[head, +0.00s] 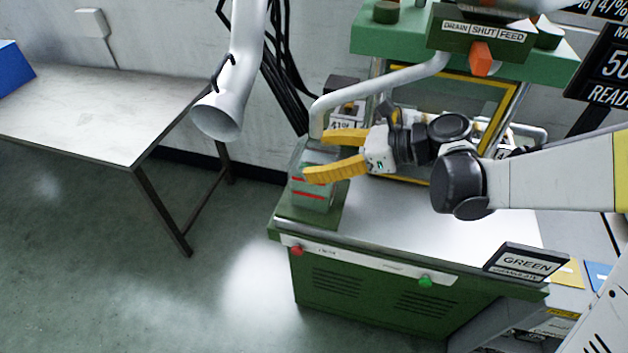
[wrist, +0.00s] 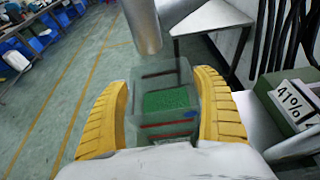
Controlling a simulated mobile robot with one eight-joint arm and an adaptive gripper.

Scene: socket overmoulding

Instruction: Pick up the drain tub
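The drain tub (head: 314,190) is a clear box with red lines, standing at the left end of the green machine's top. In the wrist view the tub (wrist: 165,75) holds green granules and shows between my two yellow fingers. My gripper (head: 316,155) is open, its fingers spread at the tub's upper part in the head view. The fingers hide part of the tub there. In the wrist view my gripper (wrist: 162,82) has one finger on each side of the tub; I cannot tell whether either touches it.
A box reading 41% (wrist: 295,100) stands close to the right finger. A pale pipe (head: 320,105) curves above the tub, and a wide grey duct (head: 222,110) hangs to its left. A GREEN sign (head: 525,262) is at the machine's front right. A table (head: 100,110) stands at left.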

